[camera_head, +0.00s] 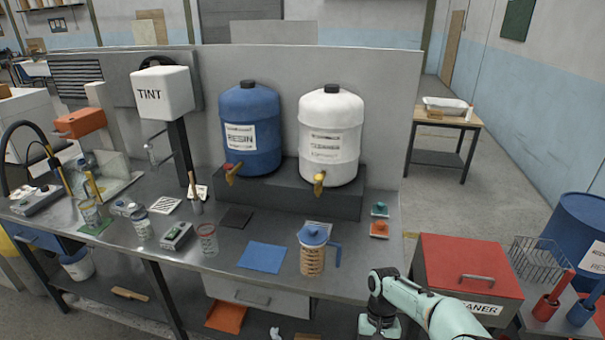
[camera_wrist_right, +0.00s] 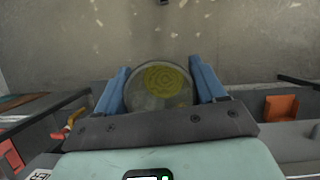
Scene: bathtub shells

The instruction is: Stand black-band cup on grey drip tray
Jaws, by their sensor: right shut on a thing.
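My right gripper (camera_wrist_right: 160,85) is shut on a clear round cup (camera_wrist_right: 160,100) with yellow at its middle, its blue fingers on either side. The colour of any band on this cup is hidden. In the head view my right arm reaches in at the bottom right, in front of the bench; its fingertips and the held cup are out of sight there. A dark grey flat square (camera_head: 236,217), which looks like the grey drip tray, lies bare on the bench in front of the blue resin drum. My left gripper is not in view.
A blue mat (camera_head: 262,257), a blue-lidded jug (camera_head: 312,250) and a red-banded cup (camera_head: 208,240) stand near the bench front. Other cups (camera_head: 141,222) are farther left. A dark step (camera_head: 290,190) carries two drums behind. A red cabinet (camera_head: 468,270) stands at right.

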